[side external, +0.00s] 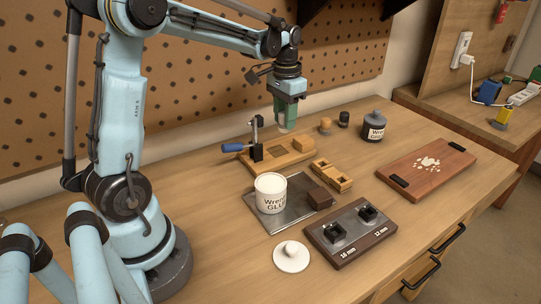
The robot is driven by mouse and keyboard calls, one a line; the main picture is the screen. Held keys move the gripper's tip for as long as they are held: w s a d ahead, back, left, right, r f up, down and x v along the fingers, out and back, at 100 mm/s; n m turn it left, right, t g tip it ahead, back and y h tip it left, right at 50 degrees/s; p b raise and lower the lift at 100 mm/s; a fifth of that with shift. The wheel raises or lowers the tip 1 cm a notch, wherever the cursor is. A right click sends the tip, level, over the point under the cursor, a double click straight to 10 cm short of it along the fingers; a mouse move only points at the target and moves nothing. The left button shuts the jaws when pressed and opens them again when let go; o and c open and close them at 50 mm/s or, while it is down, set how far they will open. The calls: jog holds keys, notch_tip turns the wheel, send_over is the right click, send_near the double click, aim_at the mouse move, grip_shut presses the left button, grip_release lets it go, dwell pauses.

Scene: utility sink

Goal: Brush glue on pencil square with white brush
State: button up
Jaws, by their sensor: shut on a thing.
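My gripper (286,100) is raised above the back of the bench, over the wooden board. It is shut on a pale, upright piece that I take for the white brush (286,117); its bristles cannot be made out. The wooden board (296,159) has a blue-handled clamp (240,146) at its left and a small darker square patch (277,151), perhaps the pencil square. The held piece hangs above the board, apart from it. An open white glue pot (271,196) stands on a metal tray (258,222) in front.
A white knobbed lid (291,257) lies at the front. A socket holder (337,247), a brown block (320,199), a slotted wooden piece (331,177) and a dark glue jar (374,130) stand around. A handled board (440,175) lies right. Bare bench lies between.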

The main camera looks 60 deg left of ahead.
jog(key=shift+a+f, duration=0.4)
jog(key=shift+a, duration=0.2)
jog(key=shift+w+f, duration=0.1)
jog(key=shift+f, duration=2.95)
jog(key=shift+a+f, duration=0.15)
jog(key=shift+f, duration=0.7)
jog(key=shift+a, duration=1.5)
jog(key=shift+d, duration=1.65)
jog(key=shift+r, duration=4.05)
jog(key=shift+f, duration=0.15)
